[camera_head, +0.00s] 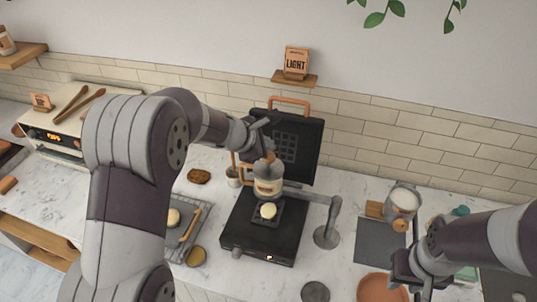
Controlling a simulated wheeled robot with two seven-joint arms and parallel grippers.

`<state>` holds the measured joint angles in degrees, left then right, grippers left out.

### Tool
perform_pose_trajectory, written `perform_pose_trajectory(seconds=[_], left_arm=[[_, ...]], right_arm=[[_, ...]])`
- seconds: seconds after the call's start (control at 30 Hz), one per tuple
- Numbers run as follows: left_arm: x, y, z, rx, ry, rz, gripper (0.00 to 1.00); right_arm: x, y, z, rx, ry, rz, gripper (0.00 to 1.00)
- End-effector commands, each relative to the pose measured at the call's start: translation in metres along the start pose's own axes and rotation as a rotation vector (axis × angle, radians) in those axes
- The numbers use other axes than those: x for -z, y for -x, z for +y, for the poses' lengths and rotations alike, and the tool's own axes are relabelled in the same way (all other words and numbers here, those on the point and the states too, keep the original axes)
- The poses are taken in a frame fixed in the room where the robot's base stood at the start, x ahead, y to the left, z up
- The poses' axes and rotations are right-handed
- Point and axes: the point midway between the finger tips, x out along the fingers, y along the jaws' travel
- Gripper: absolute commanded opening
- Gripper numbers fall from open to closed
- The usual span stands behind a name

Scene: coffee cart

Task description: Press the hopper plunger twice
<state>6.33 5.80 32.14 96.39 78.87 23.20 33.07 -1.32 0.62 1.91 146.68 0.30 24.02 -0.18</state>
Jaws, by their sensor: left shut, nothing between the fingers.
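The hopper (268,188) is a pale cylinder held by a grey stand arm over the black waffle maker. Its wooden plunger knob (268,159) sits on top. My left gripper (262,150) is shut and empty, right at the knob; I cannot tell whether it touches it. A pale round lump (268,210) lies on the dark plate under the hopper. My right gripper (418,282) is at the lower right, well away from the hopper; its fingers are too unclear to read.
The waffle maker's lid (297,142) stands open behind the hopper. A tray (205,215) with a pale lump is at its left. A metal pitcher (402,202) and terracotta plate (378,289) are on the right. The stand's post (327,236) is close to the hopper.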

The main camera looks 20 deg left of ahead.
Motion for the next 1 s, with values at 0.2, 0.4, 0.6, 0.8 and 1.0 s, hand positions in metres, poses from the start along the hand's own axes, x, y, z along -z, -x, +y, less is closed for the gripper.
perform_pose_trajectory(seconds=[0.2, 0.4, 0.6, 0.8, 1.0], left_arm=[[0.000, 0.000, 0.000, 0.000, 0.000, 0.000, 0.00], [0.000, 0.000, 0.000, 0.000, 0.000, 0.000, 0.00], [0.000, 0.000, 0.000, 0.000, 0.000, 0.000, 0.00], [0.002, -0.003, -0.002, 0.000, 0.000, 0.000, 0.00], [0.005, -0.007, -0.005, 0.000, -0.001, 0.000, 0.00]], right_arm=[[0.000, 0.000, 0.000, 0.000, 0.000, 0.000, 0.34], [0.000, 0.000, 0.000, 0.000, 0.000, 0.000, 0.34], [0.000, 0.000, 0.000, 0.000, 0.000, 0.000, 0.34], [-0.001, -0.004, 0.000, 0.000, 0.000, 0.000, 0.34], [-0.001, -0.011, 0.000, 0.000, 0.000, 0.000, 0.34]])
